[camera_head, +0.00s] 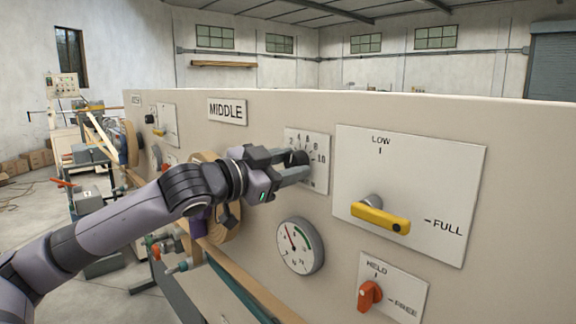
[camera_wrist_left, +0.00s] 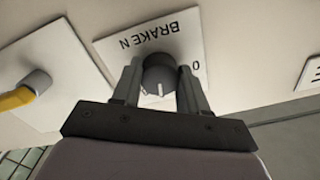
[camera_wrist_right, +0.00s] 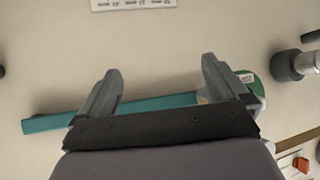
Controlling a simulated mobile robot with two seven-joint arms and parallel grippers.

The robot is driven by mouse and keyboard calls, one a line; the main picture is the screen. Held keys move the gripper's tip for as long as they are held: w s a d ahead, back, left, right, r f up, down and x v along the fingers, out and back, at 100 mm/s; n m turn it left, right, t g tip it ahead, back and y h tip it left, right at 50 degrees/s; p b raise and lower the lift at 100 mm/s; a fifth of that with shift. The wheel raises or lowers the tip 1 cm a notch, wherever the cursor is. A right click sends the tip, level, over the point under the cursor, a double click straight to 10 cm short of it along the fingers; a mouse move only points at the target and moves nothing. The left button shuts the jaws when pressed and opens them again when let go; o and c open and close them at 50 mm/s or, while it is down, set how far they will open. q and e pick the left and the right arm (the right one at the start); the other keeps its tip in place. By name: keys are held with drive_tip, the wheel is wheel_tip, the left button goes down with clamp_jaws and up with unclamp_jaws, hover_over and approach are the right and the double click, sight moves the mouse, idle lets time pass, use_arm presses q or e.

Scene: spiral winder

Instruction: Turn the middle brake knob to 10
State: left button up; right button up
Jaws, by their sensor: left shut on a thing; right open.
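The middle brake knob (camera_head: 297,158) is a dark round knob on a white dial plate (camera_head: 320,178) under the MIDDLE sign (camera_head: 227,111). Scale numbers up to 10 show around it in the head view. My left gripper (camera_head: 290,167) is shut on the knob, a finger on each side. In the left wrist view the knob (camera_wrist_left: 159,72) sits between the fingers with a short white line on its face. The gripper hides part of the dial, so I cannot tell which number the knob points to. My right gripper (camera_wrist_right: 160,72) is open and empty in the right wrist view.
Right of the dial is a yellow lever (camera_head: 380,217) on a LOW/FULL plate. Below are a round gauge (camera_head: 300,246) and an orange HELD/FREE switch (camera_head: 369,295). A teal bar (camera_wrist_right: 50,121) lies behind my right gripper's fingers in its wrist view.

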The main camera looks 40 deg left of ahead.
use_arm(q)
drive_tip(key=m, duration=0.6)
drive_tip(key=shift+m, duration=0.3)
drive_tip(key=m, duration=0.5)
drive_tip(key=shift+r+m, duration=0.1)
drive_tip(key=shift+m, duration=0.2)
drive_tip(key=o, duration=1.1)
drive_tip(key=shift+c, duration=0.2)
drive_tip(key=shift+s, duration=0.1)
drive_tip(key=s+b, duration=0.1)
drive_tip(key=s, duration=0.6)
drive_tip(key=shift+a, duration=0.35)
